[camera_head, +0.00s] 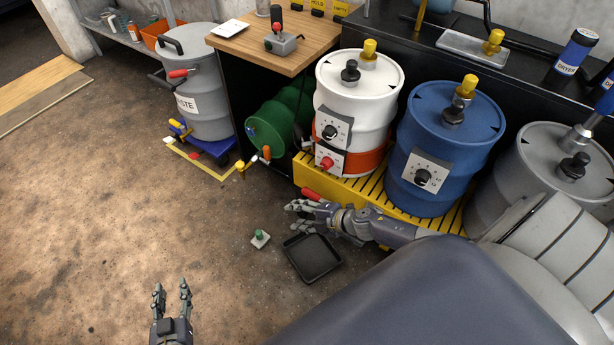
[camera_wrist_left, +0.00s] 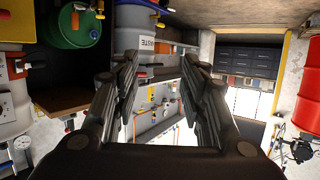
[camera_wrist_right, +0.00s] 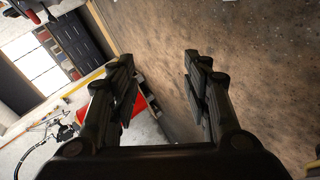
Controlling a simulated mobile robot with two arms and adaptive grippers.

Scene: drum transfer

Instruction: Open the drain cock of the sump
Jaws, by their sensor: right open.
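The sump (camera_head: 340,187) is the yellow slatted platform under the drums in the head view. A red lever (camera_head: 312,194), which looks like its drain cock handle, sticks out low at its front left side. The cock's body is largely hidden. My right gripper (camera_head: 293,210) is open and empty just in front of the red lever, fingers pointing left. I cannot tell whether it touches the lever. The right wrist view shows bare floor between its fingers (camera_wrist_right: 158,55). My left gripper (camera_head: 171,287) is open and empty over the floor at the lower left.
A black tray (camera_head: 314,258) lies on the floor below my right gripper, with a small green-topped block (camera_head: 260,239) left of it. White (camera_head: 360,85), blue (camera_head: 452,120) and grey (camera_head: 545,160) drums stand behind. A waste drum (camera_head: 205,95) is at the upper left. The left floor is clear.

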